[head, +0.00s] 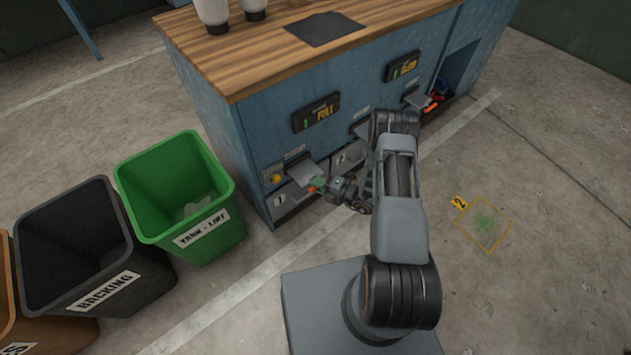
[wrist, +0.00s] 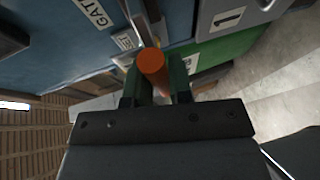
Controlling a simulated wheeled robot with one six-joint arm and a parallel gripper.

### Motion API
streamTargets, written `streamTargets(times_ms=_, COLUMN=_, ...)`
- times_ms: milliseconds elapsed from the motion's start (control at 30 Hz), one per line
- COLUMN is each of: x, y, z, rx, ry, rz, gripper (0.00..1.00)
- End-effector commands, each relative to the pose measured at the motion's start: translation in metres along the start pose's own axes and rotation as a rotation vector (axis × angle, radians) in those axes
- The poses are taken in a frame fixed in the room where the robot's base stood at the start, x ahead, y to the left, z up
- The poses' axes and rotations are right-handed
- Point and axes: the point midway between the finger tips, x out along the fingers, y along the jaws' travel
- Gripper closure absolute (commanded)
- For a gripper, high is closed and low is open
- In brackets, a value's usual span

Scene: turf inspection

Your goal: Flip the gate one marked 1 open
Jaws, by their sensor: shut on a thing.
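The gate unit is a blue cabinet (head: 255,150) with a wooden top. Its lower left gate (head: 285,200) is a grey panel; the label marked 1 (wrist: 228,18) shows in the wrist view. An orange handle (wrist: 152,68) stands between the two dark fingers of my gripper (wrist: 155,88), which is shut on it. In the head view my gripper (head: 322,185) is at the front of the left gate, just below a protruding grey flap (head: 303,171). The head view shows only a small orange bit there. I cannot tell how far the gate has swung.
A green bin (head: 180,185) and a black bin (head: 80,245) stand left of the cabinet. A second gate (head: 347,157) sits right of the first, partly behind my arm. Two display panels (head: 316,112) are above. The floor at right is clear around a yellow-marked patch (head: 484,223).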

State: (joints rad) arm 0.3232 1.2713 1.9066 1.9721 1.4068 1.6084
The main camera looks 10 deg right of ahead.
Motion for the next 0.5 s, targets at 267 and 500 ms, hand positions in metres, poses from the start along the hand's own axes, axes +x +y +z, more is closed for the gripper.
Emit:
streamTargets(times_ms=267, x=-0.0015, y=-0.0034, z=-0.0026, rx=0.011, ry=0.0, rz=-0.008, gripper=0.65)
streamTargets(times_ms=500, x=0.0004, y=-0.002, z=-0.003, rx=0.006, ry=0.004, rz=-0.005, gripper=0.57)
